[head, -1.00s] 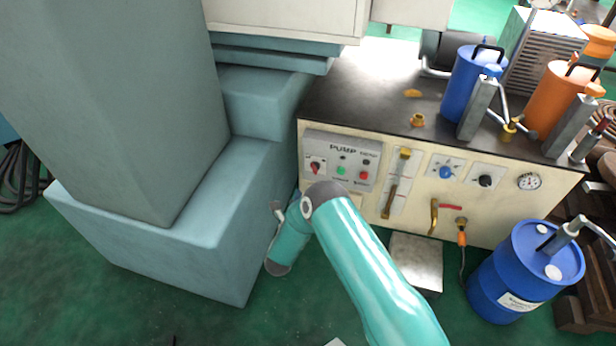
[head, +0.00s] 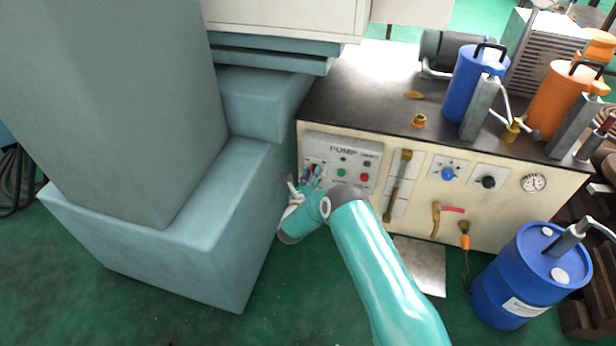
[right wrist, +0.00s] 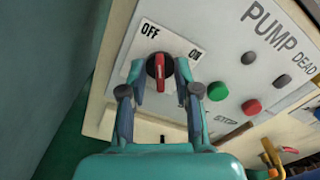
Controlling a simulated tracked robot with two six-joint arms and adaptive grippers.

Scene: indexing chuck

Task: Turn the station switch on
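The station switch is a round black knob with a red handle (right wrist: 160,72) on a white plate marked OFF and ON. In the right wrist view the handle's upper end leans towards OFF. My right gripper (right wrist: 161,77) is open, with one finger on each side of the knob; I cannot tell whether they touch it. In the head view my right gripper (head: 312,174) is at the left end of the pump panel (head: 345,151) and mostly hides the switch. My left gripper is not in view.
Green and red buttons (right wrist: 220,91) sit right of the switch. The panel is on a cream cabinet (head: 490,222) with a black top. A large blue-grey machine base (head: 170,240) stands close on the left. A blue drum (head: 530,275) stands at the right.

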